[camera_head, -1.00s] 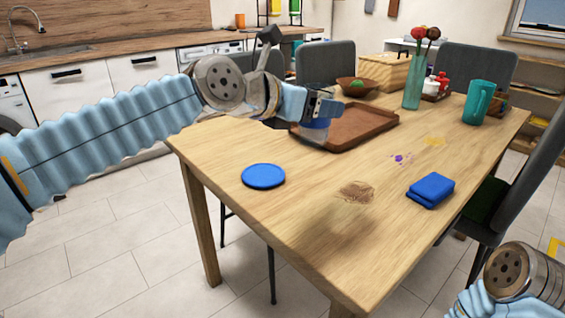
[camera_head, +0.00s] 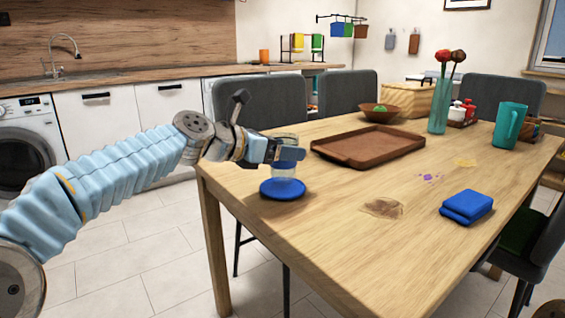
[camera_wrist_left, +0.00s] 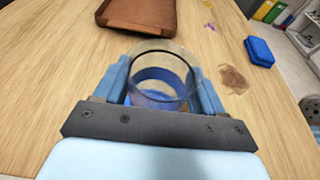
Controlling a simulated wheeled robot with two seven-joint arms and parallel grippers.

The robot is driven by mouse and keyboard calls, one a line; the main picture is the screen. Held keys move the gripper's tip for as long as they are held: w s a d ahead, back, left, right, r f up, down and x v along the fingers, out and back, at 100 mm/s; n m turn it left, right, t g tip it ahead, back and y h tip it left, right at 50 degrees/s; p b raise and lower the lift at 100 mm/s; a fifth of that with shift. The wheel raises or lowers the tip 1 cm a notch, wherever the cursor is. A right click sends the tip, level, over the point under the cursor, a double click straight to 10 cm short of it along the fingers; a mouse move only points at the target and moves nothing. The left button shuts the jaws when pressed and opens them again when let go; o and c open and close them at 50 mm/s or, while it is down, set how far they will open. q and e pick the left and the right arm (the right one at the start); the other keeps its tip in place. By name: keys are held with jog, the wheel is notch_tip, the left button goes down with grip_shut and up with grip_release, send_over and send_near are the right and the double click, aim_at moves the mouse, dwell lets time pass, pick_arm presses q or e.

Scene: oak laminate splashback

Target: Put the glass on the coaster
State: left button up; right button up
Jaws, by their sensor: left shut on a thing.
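The clear glass (camera_head: 284,171) is upright between the fingers of my left gripper (camera_head: 290,154), which is shut on it. The round blue coaster (camera_head: 270,191) lies on the table near its left edge, directly under the glass. I cannot tell whether the glass base touches the coaster or hangs just above it. In the left wrist view the glass rim (camera_wrist_left: 158,45) is between the two blue fingers of the left gripper (camera_wrist_left: 163,85), and blue shows through the glass. My right gripper is out of view.
A brown tray (camera_head: 336,158) lies behind and to the right on the wooden table (camera_head: 330,235). A folded blue cloth (camera_head: 467,207), brown stain (camera_head: 384,208), teal pitcher (camera_head: 508,125) and flower vase (camera_head: 438,115) are farther right. The table around the coaster is clear.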

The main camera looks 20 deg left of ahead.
pick_arm(q)
jog(key=shift+f, duration=0.6)
jog(key=shift+f, duration=0.2)
jog(key=o, duration=1.2)
jog(key=shift+c, duration=0.2)
jog(key=shift+r, duration=0.2)
jog(key=v, duration=1.2)
jog(key=shift+b, duration=0.4)
